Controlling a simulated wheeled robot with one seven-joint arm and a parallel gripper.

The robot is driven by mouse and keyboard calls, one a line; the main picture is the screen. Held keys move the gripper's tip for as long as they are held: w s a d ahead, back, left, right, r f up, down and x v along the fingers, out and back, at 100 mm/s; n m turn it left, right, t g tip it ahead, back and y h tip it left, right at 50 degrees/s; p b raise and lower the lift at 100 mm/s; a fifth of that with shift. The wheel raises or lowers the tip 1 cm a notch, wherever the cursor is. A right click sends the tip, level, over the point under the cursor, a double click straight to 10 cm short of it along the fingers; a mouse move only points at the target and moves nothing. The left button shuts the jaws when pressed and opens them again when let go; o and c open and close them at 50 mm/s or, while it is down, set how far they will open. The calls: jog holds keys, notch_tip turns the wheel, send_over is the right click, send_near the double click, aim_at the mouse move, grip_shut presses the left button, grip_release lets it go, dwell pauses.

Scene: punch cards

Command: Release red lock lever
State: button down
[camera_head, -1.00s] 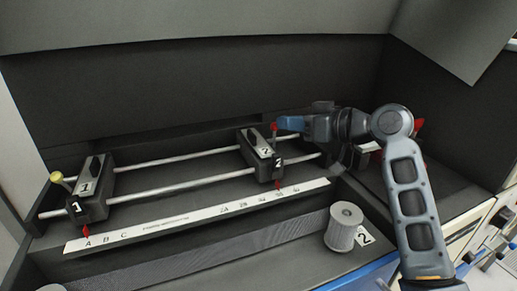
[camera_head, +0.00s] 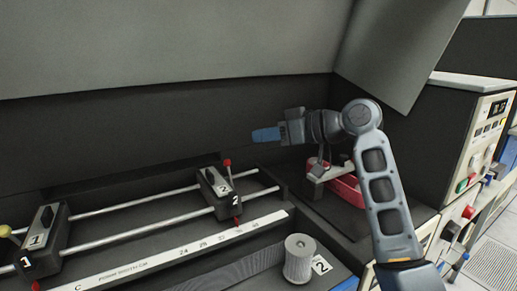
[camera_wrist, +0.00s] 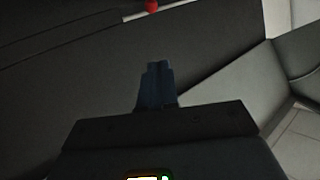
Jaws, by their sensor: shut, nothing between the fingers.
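The red lock lever (camera_head: 228,163) stands nearly upright, its red tip above the far side of black slider 2 (camera_head: 222,200). A red ball-shaped tip, which looks like the lever's (camera_wrist: 152,6), shows at the top edge of the wrist view. My gripper (camera_head: 255,136) is up and to the right of the lever, apart from it, with its blue fingers pointing left. In the wrist view the fingers (camera_wrist: 157,68) are together and empty. The lever's base is partly hidden by the slider.
Slider 1 (camera_head: 42,238) with a yellow knob (camera_head: 5,231) sits left on the same two rails. A white lettered scale (camera_head: 185,254) runs in front. A ribbed grey cylinder (camera_head: 299,260) stands front right. A red tray (camera_head: 348,190) lies under my arm. A dark wall stands behind.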

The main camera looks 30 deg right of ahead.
jog(key=s+d+r, duration=0.2)
jog(key=d+r, duration=0.1)
jog(key=r, duration=0.2)
jog(key=shift+s+d+b, duration=0.25)
jog(key=shift+d+b, duration=0.1)
jog(key=shift+b, duration=0.1)
